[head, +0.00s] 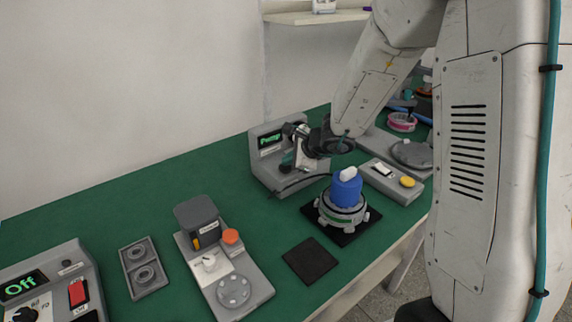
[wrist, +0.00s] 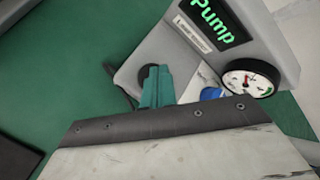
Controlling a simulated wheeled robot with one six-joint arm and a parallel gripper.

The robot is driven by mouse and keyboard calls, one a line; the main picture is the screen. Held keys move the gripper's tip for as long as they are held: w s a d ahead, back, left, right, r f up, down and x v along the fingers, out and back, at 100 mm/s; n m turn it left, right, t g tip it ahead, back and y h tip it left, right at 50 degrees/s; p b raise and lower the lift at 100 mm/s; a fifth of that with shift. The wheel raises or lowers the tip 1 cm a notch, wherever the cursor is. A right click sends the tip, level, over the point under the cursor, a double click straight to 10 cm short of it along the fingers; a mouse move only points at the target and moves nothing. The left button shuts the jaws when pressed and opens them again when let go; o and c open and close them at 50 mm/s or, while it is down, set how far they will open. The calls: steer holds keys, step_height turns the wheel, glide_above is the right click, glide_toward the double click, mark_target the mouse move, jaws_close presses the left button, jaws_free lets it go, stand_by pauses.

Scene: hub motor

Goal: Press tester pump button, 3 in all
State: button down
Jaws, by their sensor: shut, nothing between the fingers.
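The tester (head: 262,172) is a grey box at the back of the green bench, with a lit green "Pump" display (head: 270,140). In the wrist view its display (wrist: 213,20) and a round white dial gauge (wrist: 250,78) show. My gripper (head: 287,161) is at the tester's front face. Its teal fingers (wrist: 157,88) are shut and empty, over a dark round part (wrist: 150,70) on the tester. A blue round part (wrist: 211,94), possibly a button, is mostly hidden by the gripper body beside the gauge. I cannot tell whether the fingers touch the tester.
A blue-topped hub motor (head: 345,192) stands on a black mat right of the tester. A grey box with a yellow button (head: 407,182) lies beyond it. A fixture with an orange button (head: 231,237), a grey tray (head: 143,268) and an "Off" unit (head: 45,285) stand left.

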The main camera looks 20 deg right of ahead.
mark_target(289, 168)
steer(key=shift+f, duration=0.45)
stand_by(0.5)
steer(key=shift+r, duration=1.45)
steer(key=shift+r, duration=2.5)
step_height(289, 168, up, 4)
steer(key=shift+f, duration=0.1)
stand_by(0.4)
